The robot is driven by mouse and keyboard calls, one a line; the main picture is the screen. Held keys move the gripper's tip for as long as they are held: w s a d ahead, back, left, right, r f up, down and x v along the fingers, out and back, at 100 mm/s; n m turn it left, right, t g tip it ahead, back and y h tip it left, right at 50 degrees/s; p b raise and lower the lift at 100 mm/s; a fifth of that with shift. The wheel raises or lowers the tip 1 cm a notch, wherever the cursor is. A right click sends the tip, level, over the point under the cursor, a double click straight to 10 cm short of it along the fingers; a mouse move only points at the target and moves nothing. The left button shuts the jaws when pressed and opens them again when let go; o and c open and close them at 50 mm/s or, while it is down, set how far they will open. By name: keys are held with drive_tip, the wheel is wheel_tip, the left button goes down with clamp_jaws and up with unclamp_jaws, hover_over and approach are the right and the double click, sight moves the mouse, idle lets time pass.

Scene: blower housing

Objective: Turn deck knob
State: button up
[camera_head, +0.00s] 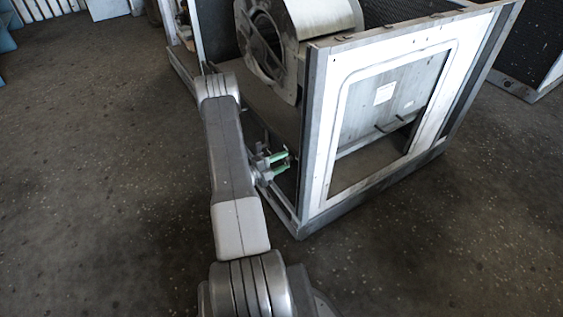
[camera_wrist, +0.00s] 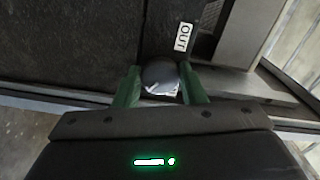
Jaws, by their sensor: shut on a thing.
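The deck knob (camera_wrist: 160,77) is a small round grey knob with a pale pointer line, seen in the wrist view on a dark deck. My gripper (camera_wrist: 160,86) has its two green fingers on either side of the knob, shut on it. In the head view my gripper (camera_head: 280,163) reaches into the open side of the blower housing (camera_head: 318,150), low near its front corner post. The knob itself is hidden in the head view.
A white label reading "OUT" (camera_wrist: 184,37) sits on the deck just beyond the knob. A blower drum (camera_head: 325,15) stands higher up in the housing. A metal frame rail (camera_wrist: 250,84) runs close by the right finger. Open floor (camera_head: 100,150) lies to the left.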

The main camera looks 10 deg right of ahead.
drive_tip(key=o, duration=1)
drive_tip(key=p+v, duration=0.1)
drive_tip(key=v, duration=1.3)
drive_tip(key=shift+p, duration=0.3)
drive_tip(key=shift+d, duration=0.15)
drive_tip(key=b+x, duration=0.1)
drive_tip(key=x, duration=1.2)
drive_tip(key=shift+w+d+b, duration=0.15)
drive_tip(key=shift+d+b, duration=0.15)
drive_tip(key=shift+d, duration=0.05)
drive_tip(key=shift+a, duration=0.15)
